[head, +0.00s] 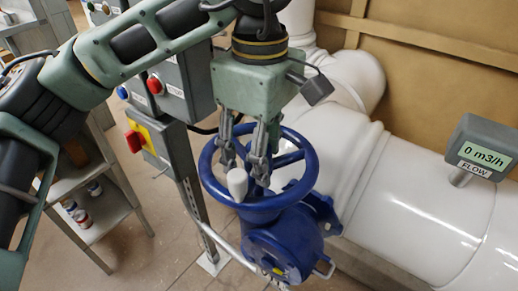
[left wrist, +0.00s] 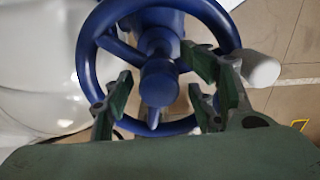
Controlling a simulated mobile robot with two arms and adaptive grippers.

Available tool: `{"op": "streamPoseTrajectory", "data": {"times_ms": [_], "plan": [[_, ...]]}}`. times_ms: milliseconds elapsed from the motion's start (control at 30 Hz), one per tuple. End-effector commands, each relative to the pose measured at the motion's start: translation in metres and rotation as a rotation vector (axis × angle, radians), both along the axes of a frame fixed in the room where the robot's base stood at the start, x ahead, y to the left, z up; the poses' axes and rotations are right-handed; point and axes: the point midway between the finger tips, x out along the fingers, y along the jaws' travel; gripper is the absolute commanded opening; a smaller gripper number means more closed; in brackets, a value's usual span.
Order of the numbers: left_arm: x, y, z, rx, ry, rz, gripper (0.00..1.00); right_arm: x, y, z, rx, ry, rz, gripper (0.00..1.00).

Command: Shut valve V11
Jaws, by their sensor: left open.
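A blue handwheel (head: 292,135) with a pale crank knob (head: 237,183) sits on a blue valve body (head: 285,243) beside the white pipe. I can read no tag naming the valve. My left gripper (head: 244,165) points down over the wheel, its fingers open. In the left wrist view the open gripper (left wrist: 160,95) has fingers on both sides of the wheel's hub (left wrist: 160,82), apart from it as far as I can tell. The knob (left wrist: 261,70) lies to the right there, outside the fingers. My right gripper is not in view.
A flow display (head: 484,147) on the white pipe (head: 420,215) reads 0 m3/h. A control post with a red switch (head: 133,140) on yellow and a grey box with buttons (head: 180,85) stand close left of the wheel. A shelf (head: 100,215) holds small cans at far left.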

Motion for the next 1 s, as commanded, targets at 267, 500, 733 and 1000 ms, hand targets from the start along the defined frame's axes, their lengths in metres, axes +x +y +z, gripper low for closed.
{"op": "streamPoseTrajectory", "data": {"times_ms": [267, 500, 733, 1000], "plan": [[0.001, 0.001, 0.006, 0.001, -0.003, 0.004, 0.53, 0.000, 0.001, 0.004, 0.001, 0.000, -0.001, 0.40], [0.001, 0.000, 0.034, -0.001, -0.003, 0.004, 0.53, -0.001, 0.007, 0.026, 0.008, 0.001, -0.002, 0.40], [0.001, 0.000, 0.062, -0.002, -0.003, 0.004, 0.53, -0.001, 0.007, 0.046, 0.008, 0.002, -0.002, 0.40], [0.001, 0.000, 0.066, -0.002, -0.003, 0.004, 0.53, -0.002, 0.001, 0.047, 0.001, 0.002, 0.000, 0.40]]}}
